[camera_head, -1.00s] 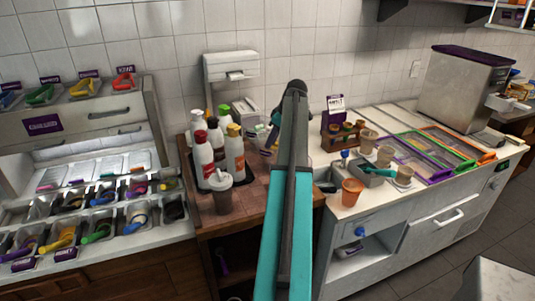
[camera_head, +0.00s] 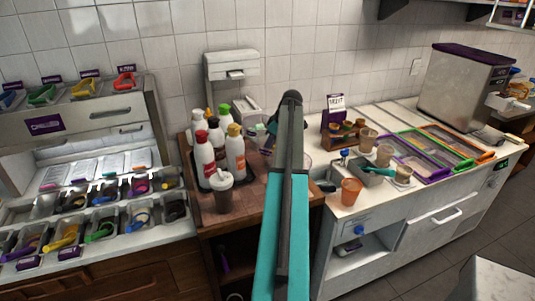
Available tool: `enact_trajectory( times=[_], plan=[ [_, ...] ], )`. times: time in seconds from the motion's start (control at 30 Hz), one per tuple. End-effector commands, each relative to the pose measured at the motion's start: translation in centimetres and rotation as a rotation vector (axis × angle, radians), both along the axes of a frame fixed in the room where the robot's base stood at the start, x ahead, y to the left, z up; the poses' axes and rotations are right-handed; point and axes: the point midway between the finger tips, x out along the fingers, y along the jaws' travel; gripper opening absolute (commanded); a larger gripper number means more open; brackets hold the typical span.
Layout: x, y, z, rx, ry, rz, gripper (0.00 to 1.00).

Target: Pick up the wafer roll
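I cannot make out a wafer roll for certain in this view. My teal and black arm rises through the middle of the picture and covers part of the brown worktop and what stands behind it. A small dark part of my arm's far end (camera_head: 270,135) shows just left of the upright link, above the worktop. The fingers are too small and too covered to tell whether they are open or hold anything.
Several sauce bottles (camera_head: 235,152) and a lidded dark cup (camera_head: 222,192) stand on the brown worktop (camera_head: 248,205) left of my arm. A topping station (camera_head: 85,130) is at left. An orange cup (camera_head: 351,191) and several small cups stand on the white counter (camera_head: 372,205) at right.

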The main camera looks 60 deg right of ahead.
Motion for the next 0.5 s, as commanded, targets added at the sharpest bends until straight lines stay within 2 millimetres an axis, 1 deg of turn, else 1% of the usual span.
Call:
enact_trajectory(
  times=[0.07, 0.1, 0.17, 0.2, 0.5],
  plan=[
    [-0.03, -0.01, 0.01, 0.0, 0.0, 0.0, 0.21],
    [-0.03, -0.02, 0.02, 0.0, 0.0, 0.0, 0.14],
    [-0.04, -0.02, 0.02, 0.0, 0.0, 0.0, 0.04],
    [-0.04, -0.02, 0.02, 0.0, 0.0, 0.0, 0.03],
    [-0.06, -0.05, 0.06, 0.0, 0.0, -0.001, 0.02]
  ],
)
